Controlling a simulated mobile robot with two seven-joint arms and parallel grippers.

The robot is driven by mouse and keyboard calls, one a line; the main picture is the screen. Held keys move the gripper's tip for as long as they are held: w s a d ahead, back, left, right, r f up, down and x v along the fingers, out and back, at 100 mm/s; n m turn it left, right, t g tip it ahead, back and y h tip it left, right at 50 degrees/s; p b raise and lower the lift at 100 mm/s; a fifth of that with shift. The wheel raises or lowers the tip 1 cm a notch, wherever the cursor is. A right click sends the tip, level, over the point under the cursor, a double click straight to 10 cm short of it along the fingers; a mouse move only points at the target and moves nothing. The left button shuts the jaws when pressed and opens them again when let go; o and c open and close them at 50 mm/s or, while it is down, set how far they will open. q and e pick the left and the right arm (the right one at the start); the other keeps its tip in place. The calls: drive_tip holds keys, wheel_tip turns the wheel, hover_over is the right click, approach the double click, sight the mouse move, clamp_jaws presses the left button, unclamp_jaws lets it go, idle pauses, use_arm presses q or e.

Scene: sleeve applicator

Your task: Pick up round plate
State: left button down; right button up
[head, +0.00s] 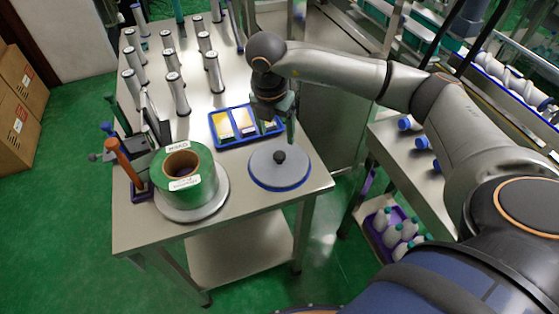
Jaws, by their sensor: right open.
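The round plate (265,172) is a grey disc with a blue rim and a black knob (279,157) at its centre. It lies flat near the right front corner of the steel table. My right gripper (281,132) points down above the plate's far edge, behind the knob. It is open and appears empty; the knob is not between its fingers. Part of the jaws is hard to make out against the blue tray behind. My left gripper is not in view.
A green film roll (205,192) stands on a grey disc left of the plate. A blue tray (217,143) with yellow and white blocks sits behind it. Several silver cylinders (178,94) stand farther back on the table (250,207). A side bench (400,160) with blue-capped bottles is at right.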

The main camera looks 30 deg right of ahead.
hover_over(279, 154)
drive_tip(key=s+a, duration=0.1)
wheel_tip(279, 154, down, 4)
drive_tip(key=shift+a+f, duration=0.1)
drive_tip(key=f, duration=0.3)
drive_tip(key=d+f+p, duration=0.1)
drive_tip(key=f, duration=0.1)
drive_tip(key=shift+w, duration=0.3)
clamp_jaws()
